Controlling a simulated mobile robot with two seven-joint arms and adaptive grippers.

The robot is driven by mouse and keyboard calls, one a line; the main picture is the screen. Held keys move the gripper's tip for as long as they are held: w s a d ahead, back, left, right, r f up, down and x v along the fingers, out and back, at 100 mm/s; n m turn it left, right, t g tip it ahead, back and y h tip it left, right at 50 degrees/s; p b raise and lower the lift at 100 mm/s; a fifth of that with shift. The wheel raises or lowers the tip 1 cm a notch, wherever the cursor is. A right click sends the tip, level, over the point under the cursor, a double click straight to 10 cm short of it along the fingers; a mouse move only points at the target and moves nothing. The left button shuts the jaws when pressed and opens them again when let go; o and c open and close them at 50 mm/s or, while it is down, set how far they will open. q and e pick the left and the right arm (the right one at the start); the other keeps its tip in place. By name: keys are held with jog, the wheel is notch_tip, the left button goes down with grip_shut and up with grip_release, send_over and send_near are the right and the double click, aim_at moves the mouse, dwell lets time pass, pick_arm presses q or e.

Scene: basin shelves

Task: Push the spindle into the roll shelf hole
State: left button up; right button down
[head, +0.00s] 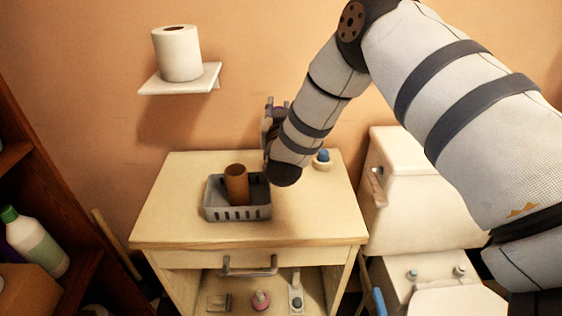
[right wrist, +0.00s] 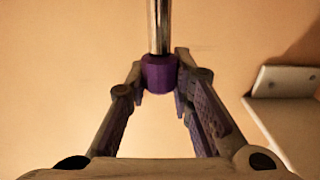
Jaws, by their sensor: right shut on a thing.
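My right gripper (head: 272,115) is in front of the orange wall, above the back of the cabinet and to the right of the roll shelf (head: 209,78). In the right wrist view, its fingers (right wrist: 158,80) are shut on the purple end of the spindle (right wrist: 159,28), whose metal rod runs out of the top of the picture. In the head view the arm and gripper hide most of the spindle. The white shelf bears a white paper roll (head: 178,55). The shelf hole cannot be made out. My left gripper is not in view.
Below, the cabinet top (head: 165,215) holds a grey basket (head: 233,212) with a brown cardboard tube (head: 237,184), and a blue-topped item (head: 322,158). A toilet (head: 405,160) stands at right and a brown shelf unit at left. Wall space between shelf and gripper is clear.

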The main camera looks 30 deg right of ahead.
jog(key=shift+r+p, duration=1.25)
jog(key=shift+r, duration=2.5)
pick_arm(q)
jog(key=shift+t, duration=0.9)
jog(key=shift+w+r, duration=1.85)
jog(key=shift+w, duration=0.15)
pick_arm(e)
jog(key=shift+r, duration=1.15)
